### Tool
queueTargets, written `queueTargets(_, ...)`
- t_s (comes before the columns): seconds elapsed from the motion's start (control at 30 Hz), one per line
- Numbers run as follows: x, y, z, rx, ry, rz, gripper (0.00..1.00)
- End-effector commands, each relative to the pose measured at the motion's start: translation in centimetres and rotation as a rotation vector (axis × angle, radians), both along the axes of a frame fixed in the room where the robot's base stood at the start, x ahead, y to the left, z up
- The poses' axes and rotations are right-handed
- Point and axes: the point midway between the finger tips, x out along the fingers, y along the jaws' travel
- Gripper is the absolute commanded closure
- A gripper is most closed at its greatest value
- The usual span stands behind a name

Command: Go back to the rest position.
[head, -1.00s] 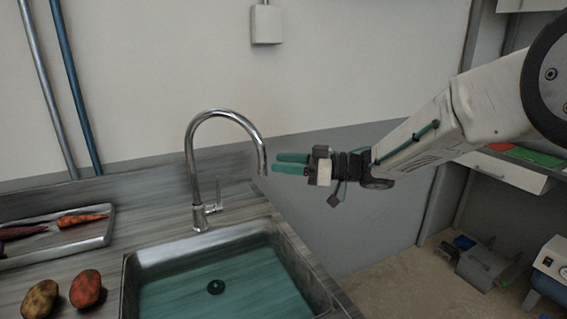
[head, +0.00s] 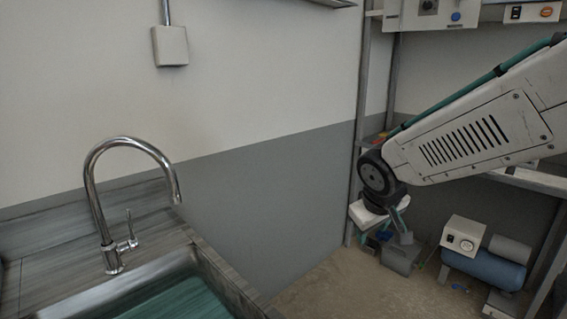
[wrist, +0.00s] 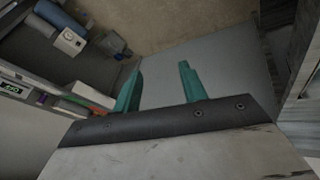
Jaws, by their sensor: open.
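My gripper (wrist: 158,92) shows in the wrist view with two teal fingers spread apart and nothing between them. It points toward the grey wall and the floor. In the head view my arm reaches in from the right, and the gripper's fingers cannot be made out clearly at its end, below the dark wrist joint. The gripper is away from the sink and touches nothing that I can see.
The sink (head: 190,262) with its chrome faucet (head: 97,205) stands at the lower left. A metal shelf rack (head: 361,110) stands at the right, with a blue compressor (head: 485,270) on the floor. The floor (head: 340,290) between has free room.

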Motion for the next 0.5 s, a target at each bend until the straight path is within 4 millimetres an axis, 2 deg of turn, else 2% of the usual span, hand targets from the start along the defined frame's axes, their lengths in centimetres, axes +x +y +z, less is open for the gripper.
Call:
queueTargets(0.03, -3.5, -2.0, 0.5, 0.000, 0.069, -0.062, 0.58)
queueTargets(0.1, -8.5, -3.8, 0.7, 0.009, 0.177, -0.133, 0.58)
queueTargets(0.2, -15.2, -5.4, 1.1, 0.050, 0.311, -0.213, 0.58)
queueTargets(0.3, -20.9, -6.0, 1.5, 0.111, 0.404, -0.275, 0.58)
queueTargets(0.4, -24.8, -6.1, 1.9, 0.174, 0.435, -0.326, 0.58)
queueTargets(0.5, -26.4, -6.3, 2.3, 0.220, 0.396, -0.359, 0.58)
